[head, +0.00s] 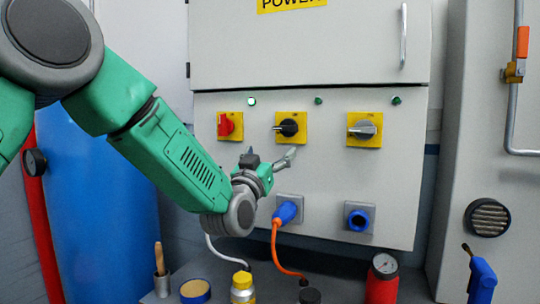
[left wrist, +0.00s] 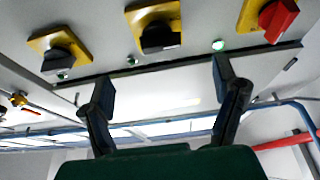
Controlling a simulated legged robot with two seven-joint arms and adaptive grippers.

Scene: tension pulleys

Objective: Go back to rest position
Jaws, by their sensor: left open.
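My left gripper (head: 270,160) is in front of the grey power panel (head: 330,184), below the middle switch. In the left wrist view its two dark fingers (left wrist: 160,92) stand wide apart with nothing between them. The panel has a red switch (head: 229,125), a black switch (head: 289,127) and a grey switch (head: 364,128) on yellow plates. In the left wrist view the red switch (left wrist: 277,18) and a black switch (left wrist: 159,36) appear beyond the fingers. My right gripper is not in view.
A blue plug (head: 287,211) with an orange cable sits below the gripper, beside an empty-looking blue socket (head: 358,219). A blue tank (head: 97,220) stands behind my left arm.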

